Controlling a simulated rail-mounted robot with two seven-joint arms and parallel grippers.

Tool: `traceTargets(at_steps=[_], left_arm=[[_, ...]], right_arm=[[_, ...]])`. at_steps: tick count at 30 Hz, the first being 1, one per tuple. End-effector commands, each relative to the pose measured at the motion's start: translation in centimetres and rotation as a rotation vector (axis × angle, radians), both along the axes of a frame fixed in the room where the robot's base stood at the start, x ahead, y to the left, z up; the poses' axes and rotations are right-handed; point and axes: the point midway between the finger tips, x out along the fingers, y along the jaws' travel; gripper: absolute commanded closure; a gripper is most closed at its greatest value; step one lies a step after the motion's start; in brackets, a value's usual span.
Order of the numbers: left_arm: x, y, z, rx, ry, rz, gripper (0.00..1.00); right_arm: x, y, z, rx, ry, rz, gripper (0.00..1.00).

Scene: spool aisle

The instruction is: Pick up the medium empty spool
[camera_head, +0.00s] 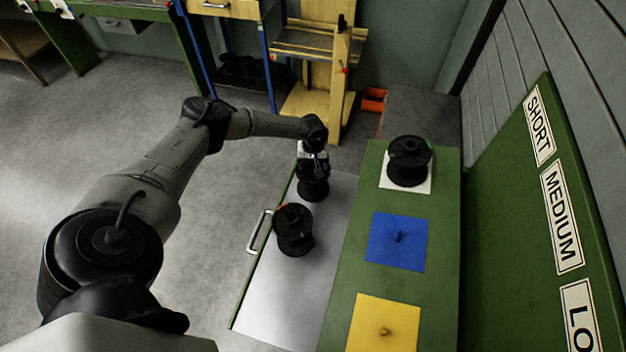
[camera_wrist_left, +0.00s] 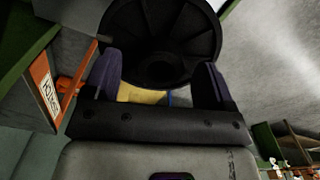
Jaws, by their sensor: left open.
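Three black spools show in the head view. One spool (camera_head: 313,188) stands at the far end of the metal surface, under my left gripper (camera_head: 313,157). A second spool (camera_head: 293,230) stands nearer on the same metal surface. A third spool (camera_head: 408,160) stands on a white square pad. I cannot tell from the pictures which is the medium one. In the left wrist view my left gripper (camera_wrist_left: 157,82) is open, its two fingers apart on either side of the lower part of a spool's black round flange (camera_wrist_left: 160,30). Contact is not clear. My right gripper is not in view.
A green table (camera_head: 441,250) bears a blue pad (camera_head: 385,250) and a yellow pad (camera_head: 370,318), each with an empty peg. A green board (camera_head: 500,190) labelled SHORT, MEDIUM and partly cut-off LO stands right. A yellow wooden stand (camera_head: 318,100) is behind. A handle (camera_head: 259,231) juts out left.

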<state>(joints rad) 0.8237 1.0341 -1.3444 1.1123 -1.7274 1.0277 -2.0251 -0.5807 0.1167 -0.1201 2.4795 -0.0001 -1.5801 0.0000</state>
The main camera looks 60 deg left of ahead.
Motion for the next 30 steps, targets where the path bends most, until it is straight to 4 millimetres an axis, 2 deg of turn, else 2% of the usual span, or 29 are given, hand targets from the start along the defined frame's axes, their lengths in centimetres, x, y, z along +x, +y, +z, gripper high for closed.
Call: traceTargets(at_steps=[8,30], left_arm=[[-0.01,-0.02,-0.23,0.000,0.000,0.000,0.22],[-0.01,0.00,-0.20,0.000,0.000,0.000,0.92]], right_arm=[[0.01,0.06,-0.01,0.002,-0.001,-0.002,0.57],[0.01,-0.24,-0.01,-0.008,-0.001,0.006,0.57]])
